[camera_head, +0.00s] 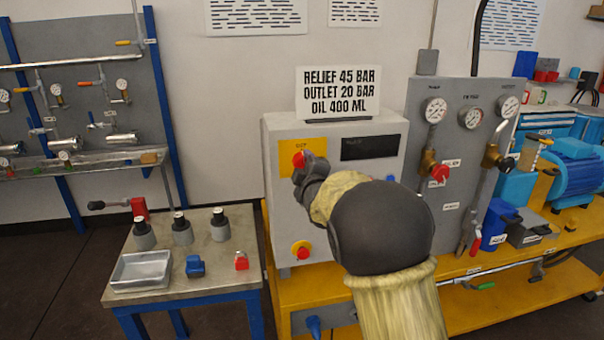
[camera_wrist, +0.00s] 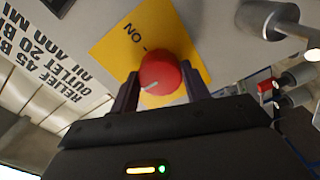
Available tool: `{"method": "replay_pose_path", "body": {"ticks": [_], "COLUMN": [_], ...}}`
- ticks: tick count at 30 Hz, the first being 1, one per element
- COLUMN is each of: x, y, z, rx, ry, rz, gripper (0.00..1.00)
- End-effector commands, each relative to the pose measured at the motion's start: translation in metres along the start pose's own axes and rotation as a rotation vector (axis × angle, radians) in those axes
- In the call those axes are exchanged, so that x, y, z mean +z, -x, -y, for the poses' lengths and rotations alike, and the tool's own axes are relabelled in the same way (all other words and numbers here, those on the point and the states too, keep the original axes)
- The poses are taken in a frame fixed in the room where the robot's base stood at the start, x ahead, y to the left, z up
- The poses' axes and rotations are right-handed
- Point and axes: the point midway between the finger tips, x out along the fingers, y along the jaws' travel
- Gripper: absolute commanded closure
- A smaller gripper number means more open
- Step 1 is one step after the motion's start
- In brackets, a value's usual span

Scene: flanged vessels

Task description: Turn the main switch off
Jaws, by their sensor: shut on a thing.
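The main switch is a red rotary knob (camera_wrist: 161,74) on a yellow plate (camera_wrist: 135,36) in the wrist view. The plate shows the word "ON". A pale mark shows on the knob's face near its lower left. In the head view the red knob (camera_head: 299,159) sits at the upper left of the grey control box (camera_head: 283,215). My gripper (camera_wrist: 160,90) has one dark finger on each side of the knob and is shut on it. In the head view my gripper (camera_head: 306,170) and arm hide part of the box front.
A red button on a yellow base (camera_head: 302,251) is low on the box. A sign (camera_head: 338,91) stands on top. Gauges and valves fill the grey panel (camera_head: 463,130) at right. A small table (camera_head: 215,270) with a tray (camera_head: 141,271) and several small parts stands left.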

Motion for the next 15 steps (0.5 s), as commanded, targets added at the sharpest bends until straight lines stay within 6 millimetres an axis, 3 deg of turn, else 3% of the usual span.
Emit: {"method": "replay_pose_path", "body": {"ticks": [15], "x": [0.0061], "y": [-0.0005], "z": [-0.0007], "rx": [-0.001], "ry": [0.044], "rz": [0.007], "gripper": [0.76]}}
